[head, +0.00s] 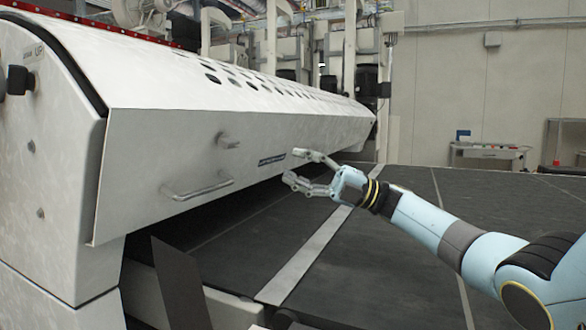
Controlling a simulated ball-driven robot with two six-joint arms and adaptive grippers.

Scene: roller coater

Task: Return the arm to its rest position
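My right arm (432,225) comes in from the lower right and reaches left over the dark belt. My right gripper (301,169) is at its end, with its two fingers spread apart and nothing between them. The fingers point left, toward the white cover of the roller coater (290,122). In the picture they lie just right of the dark label on the cover; whether they touch it I cannot tell. My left gripper is not in view.
The cover carries a metal handle (197,189) and a knob (228,140). The dark belt (400,285) with a light strip (300,262) runs under the cover. A bench (488,152) stands at the far right by the wall. The belt right of the cover looks clear.

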